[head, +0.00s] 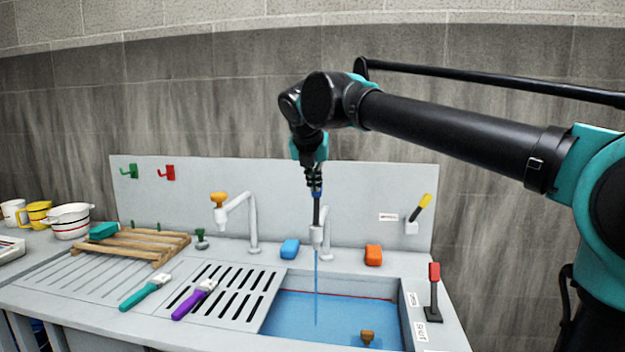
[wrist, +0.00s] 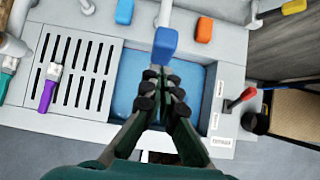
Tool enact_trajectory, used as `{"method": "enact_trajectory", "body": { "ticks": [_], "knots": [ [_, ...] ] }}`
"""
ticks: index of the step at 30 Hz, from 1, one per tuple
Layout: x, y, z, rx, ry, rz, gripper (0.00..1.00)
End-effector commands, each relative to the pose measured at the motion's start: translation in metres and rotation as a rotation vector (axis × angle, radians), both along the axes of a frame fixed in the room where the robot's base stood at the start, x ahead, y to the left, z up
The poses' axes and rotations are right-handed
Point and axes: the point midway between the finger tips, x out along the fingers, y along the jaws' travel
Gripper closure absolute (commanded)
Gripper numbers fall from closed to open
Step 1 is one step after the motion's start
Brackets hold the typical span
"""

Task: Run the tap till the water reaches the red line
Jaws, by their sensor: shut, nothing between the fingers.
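The sink basin (head: 403,318) holds blue water (head: 300,310). A thin red line (head: 335,294) runs along its back wall, with the water surface close below it. A stream (head: 316,285) falls from the right tap's spout (head: 317,236) into the basin. That tap has a blue handle (wrist: 165,42). My gripper (head: 316,183) is shut and empty, right at the blue handle from above. In the wrist view my fingertips (wrist: 161,78) are together, just below the handle in the picture; whether they touch it I cannot tell.
A second tap (head: 250,220) with an orange handle stands left. Blue (head: 290,249) and orange (head: 373,255) blocks sit behind the basin. A red-topped lever (head: 434,285) and a yellow-tipped lever (head: 420,208) stand right. Brushes (head: 195,299) lie left, near a wooden rack (head: 130,244).

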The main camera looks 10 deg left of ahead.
Motion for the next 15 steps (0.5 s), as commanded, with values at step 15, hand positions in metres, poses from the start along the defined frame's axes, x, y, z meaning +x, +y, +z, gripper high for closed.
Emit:
{"method": "enact_trajectory", "body": {
  "ticks": [15],
  "knots": [
    [0.0106,0.0004,-0.0015,0.001,0.0,-0.001,1.0]
  ]
}}
